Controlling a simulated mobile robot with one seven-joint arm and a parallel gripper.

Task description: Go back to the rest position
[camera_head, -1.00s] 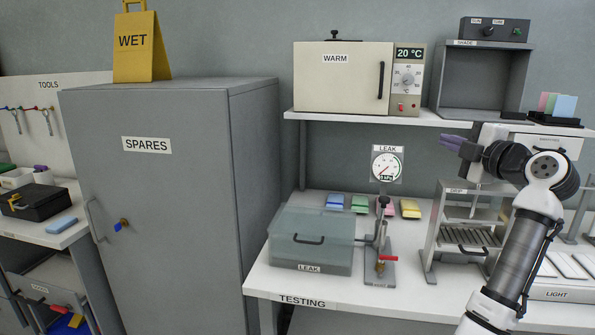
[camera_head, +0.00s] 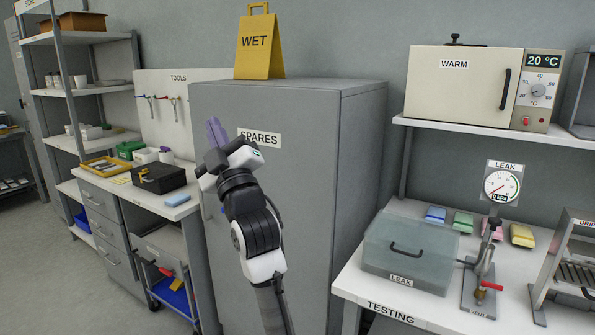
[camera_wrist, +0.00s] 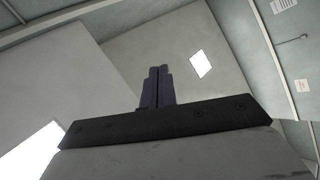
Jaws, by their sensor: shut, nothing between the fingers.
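My gripper (camera_head: 216,131) is raised in front of the grey SPARES cabinet (camera_head: 290,215) in the head view, with its purple fingers pointing up. The fingers are shut with nothing between them. In the wrist view the closed fingers (camera_wrist: 157,88) stand up in the middle, with ceiling and wall surfaces behind them. My arm covers part of the cabinet door and its handle.
The testing bench (camera_head: 400,300) stands at the right with a clear leak box (camera_head: 408,262) and a gauge (camera_head: 501,187). A workbench with a black case (camera_head: 158,178) and an open lower drawer is at the left. A yellow WET sign (camera_head: 258,45) tops the cabinet.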

